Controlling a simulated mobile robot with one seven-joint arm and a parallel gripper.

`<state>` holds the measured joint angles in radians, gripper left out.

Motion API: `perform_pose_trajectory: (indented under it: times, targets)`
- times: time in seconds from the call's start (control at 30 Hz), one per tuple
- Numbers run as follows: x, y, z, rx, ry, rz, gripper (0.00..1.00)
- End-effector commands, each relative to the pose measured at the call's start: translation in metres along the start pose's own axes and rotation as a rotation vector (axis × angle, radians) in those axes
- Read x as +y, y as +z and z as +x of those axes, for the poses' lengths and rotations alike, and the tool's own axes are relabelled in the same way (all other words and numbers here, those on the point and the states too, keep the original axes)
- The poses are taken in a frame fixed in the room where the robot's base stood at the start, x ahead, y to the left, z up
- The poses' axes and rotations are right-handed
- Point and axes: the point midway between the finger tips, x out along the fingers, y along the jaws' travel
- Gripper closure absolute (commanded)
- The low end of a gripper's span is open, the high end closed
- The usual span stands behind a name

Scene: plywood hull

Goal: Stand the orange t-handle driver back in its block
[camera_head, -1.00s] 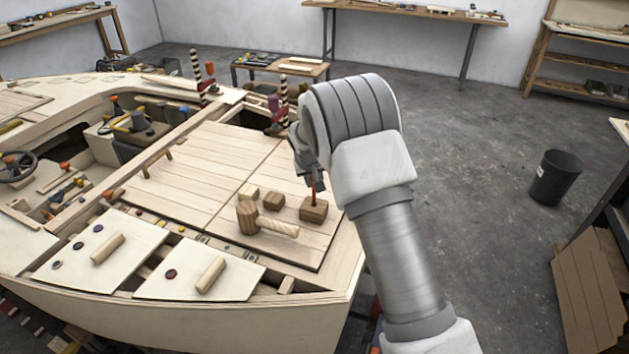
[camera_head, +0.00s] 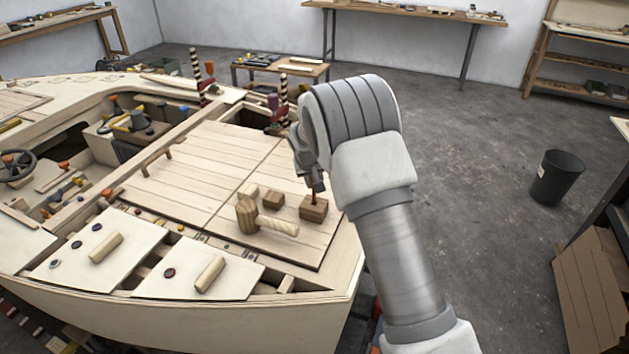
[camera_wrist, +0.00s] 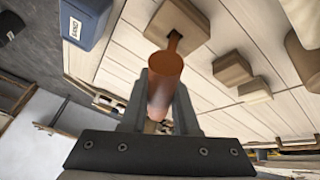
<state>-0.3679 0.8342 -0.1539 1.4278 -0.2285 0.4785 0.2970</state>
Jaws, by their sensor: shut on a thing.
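The orange t-handle driver (camera_wrist: 165,85) is between the two fingers of my gripper (camera_wrist: 162,90), which is shut on its handle in the wrist view. Its narrow shaft points away toward a dark wooden block (camera_wrist: 188,18) and overlaps the block's dark opening. I cannot tell how deep the tip sits. In the head view the driver (camera_head: 314,194) shows as a thin reddish line just above the block (camera_head: 313,210), which stands on the deck planks. My gripper (camera_head: 312,182) is directly over it, and my arm partly hides it.
A wooden mallet (camera_head: 248,216) lies left of the block. Two smaller blocks (camera_head: 273,200) (camera_head: 249,190) are close behind the mallet. A blue box (camera_wrist: 88,22) is at upper left in the wrist view. The planked deck (camera_head: 200,165) farther left is mostly clear.

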Motion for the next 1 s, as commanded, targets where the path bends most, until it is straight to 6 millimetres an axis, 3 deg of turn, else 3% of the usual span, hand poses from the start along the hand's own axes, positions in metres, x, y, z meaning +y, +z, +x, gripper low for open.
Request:
perform_pose_trajectory:
  times: [0.67,0.7,0.87,1.0]
  targets:
    - [-0.003,0.006,0.013,0.000,0.000,0.000,1.00]
    - [-0.002,0.006,0.012,0.001,0.000,0.000,0.66]
    - [-0.002,0.006,0.012,0.000,0.000,0.000,0.37]
    - [-0.002,0.006,0.012,0.000,0.000,0.000,0.36]
